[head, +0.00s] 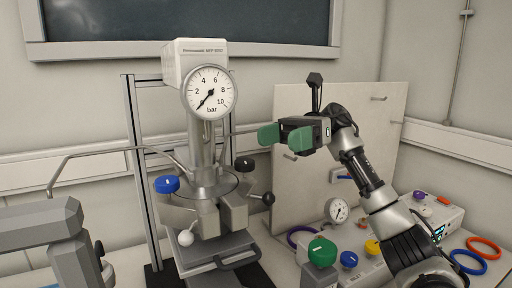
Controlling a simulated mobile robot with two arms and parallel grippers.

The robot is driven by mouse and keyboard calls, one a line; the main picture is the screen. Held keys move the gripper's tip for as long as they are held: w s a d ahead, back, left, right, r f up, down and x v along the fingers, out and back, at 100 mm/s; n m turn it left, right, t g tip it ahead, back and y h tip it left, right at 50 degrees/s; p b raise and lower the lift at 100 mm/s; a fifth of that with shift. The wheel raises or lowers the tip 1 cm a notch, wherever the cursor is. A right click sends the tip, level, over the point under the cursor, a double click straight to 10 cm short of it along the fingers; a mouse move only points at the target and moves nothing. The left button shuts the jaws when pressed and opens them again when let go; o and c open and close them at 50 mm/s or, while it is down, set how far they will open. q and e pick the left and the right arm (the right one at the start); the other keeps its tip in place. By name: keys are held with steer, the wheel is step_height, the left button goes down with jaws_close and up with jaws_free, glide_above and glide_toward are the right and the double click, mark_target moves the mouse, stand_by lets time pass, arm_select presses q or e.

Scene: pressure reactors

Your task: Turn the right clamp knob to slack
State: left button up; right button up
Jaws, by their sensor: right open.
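The pressure reactor (205,168) stands left of centre, with a dial gauge (209,92) on top. A black knob (244,163) with a white mark sits on its right side; I take it for the right clamp knob. A blue knob (167,184) with a white mark sits on the left side. My right gripper (284,138), with green fingers, is open and empty. In the picture it is to the right of and above the black knob, apart from it. My left gripper is not in view.
A pale upright board (385,105) stands behind my right arm. A black ball handle (268,198) and a white ball (185,237) stick out from the reactor. Green (322,251), blue (348,259) and yellow knobs stand at lower right. A grey blocky apparatus (45,222) fills the lower left.

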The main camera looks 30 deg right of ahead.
mark_target(244, 160)
steer(key=d+f+m+t+h+p, duration=0.1)
steer(key=d+f+m+t+h, duration=0.35)
steer(key=m+t, duration=0.85)
steer(key=w+a+n+t+p, duration=0.1)
steer(key=w+a, duration=0.1)
steer(key=w+a+f+n+t+p, duration=0.1)
steer(key=w+a, duration=0.1)
steer(key=a, duration=0.1)
steer(key=w+a+n+t+p, duration=0.1)
steer(key=w+a, duration=0.1)
steer(key=w, duration=0.1)
steer(key=shift+a+f+p, duration=0.3)
steer(key=shift+a+f, duration=0.05)
steer(key=shift+f, duration=0.05)
steer(key=shift+w+a+f, duration=0.1)
steer(key=shift+w+a, duration=0.25)
steer(key=shift+a, duration=0.05)
